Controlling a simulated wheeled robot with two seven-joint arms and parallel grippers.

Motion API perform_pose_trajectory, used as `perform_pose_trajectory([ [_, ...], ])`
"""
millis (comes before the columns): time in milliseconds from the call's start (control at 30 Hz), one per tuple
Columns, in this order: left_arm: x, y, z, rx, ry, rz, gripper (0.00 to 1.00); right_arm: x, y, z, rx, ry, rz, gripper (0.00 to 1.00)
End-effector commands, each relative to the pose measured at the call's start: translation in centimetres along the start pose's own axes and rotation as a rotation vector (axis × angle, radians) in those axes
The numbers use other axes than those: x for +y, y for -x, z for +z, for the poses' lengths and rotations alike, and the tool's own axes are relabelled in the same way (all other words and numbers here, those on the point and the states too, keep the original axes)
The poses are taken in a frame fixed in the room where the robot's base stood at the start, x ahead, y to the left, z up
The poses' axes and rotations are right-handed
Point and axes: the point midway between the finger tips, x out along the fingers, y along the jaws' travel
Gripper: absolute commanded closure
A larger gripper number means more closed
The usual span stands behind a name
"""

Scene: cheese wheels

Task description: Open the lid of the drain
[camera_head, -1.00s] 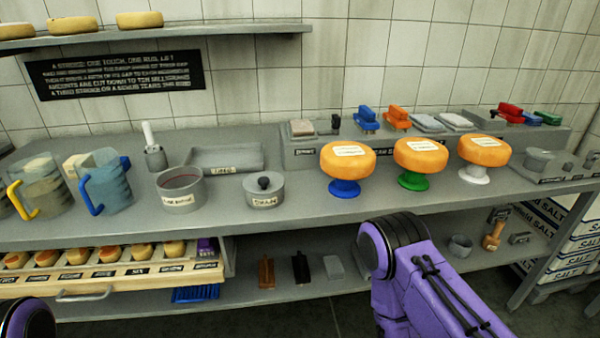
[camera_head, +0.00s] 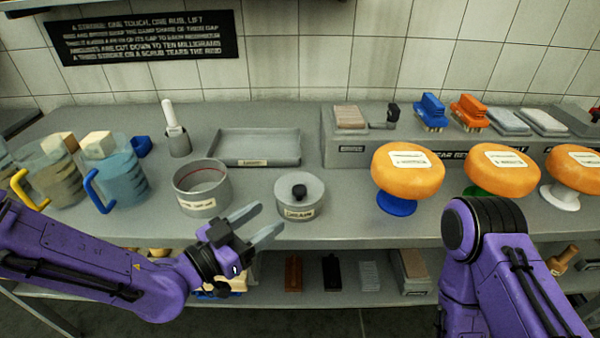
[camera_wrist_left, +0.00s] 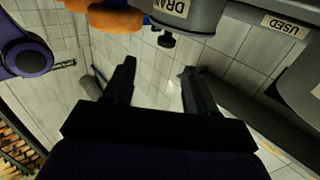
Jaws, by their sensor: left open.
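The drain (camera_head: 301,212) is a grey round pot with a label on its front, standing on the counter. Its grey lid (camera_head: 315,185) is on, with a black knob (camera_head: 299,191) on top. In the left wrist view the drain (camera_wrist_left: 195,18) is at the top edge, upside down, and its knob (camera_wrist_left: 166,40) is beyond the fingertips. My left gripper (camera_head: 261,222) is open and empty, just left of the drain and near the counter's front edge; it also shows in the left wrist view (camera_wrist_left: 158,68). My right arm is at the right; its gripper is out of view.
A grey pot with a red inner line (camera_head: 202,202) stands left of the drain, and a shallow tray (camera_head: 255,160) behind. An orange cheese wheel (camera_head: 408,180) on a blue stand is to the right. Jugs (camera_head: 120,180) stand at the left. A lower shelf holds small blocks.

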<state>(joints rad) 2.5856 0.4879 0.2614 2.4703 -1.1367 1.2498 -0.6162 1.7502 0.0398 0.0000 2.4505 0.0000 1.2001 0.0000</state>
Motion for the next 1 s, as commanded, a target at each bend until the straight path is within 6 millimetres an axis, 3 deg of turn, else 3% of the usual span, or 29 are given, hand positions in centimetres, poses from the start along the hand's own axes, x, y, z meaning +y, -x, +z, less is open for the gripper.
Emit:
perform_pose_trajectory([
  [167, 0.0, -1.1, 0.1, -0.004, 0.001, 0.002, 0.43, 0.0, 0.2, -0.1, 0.000, 0.000, 0.000, 0.57],
  [400, 0.1, -6.4, 0.1, -0.006, 0.002, 0.003, 0.43, 0.1, 1.3, -0.5, -0.001, 0.000, 0.000, 0.57],
  [600, 0.0, -9.8, 0.2, -0.005, 0.005, 0.001, 0.43, 0.2, 1.9, -0.8, 0.000, 0.000, 0.000, 0.57],
  [967, -0.1, -10.6, 0.3, -0.005, 0.006, -0.001, 0.43, 0.2, 1.9, -0.8, 0.000, 0.000, 0.000, 0.57],
  [1000, -0.1, -10.6, 0.3, -0.005, 0.006, -0.001, 0.56, 0.2, 1.9, -0.8, 0.000, 0.000, 0.000, 0.57],
])
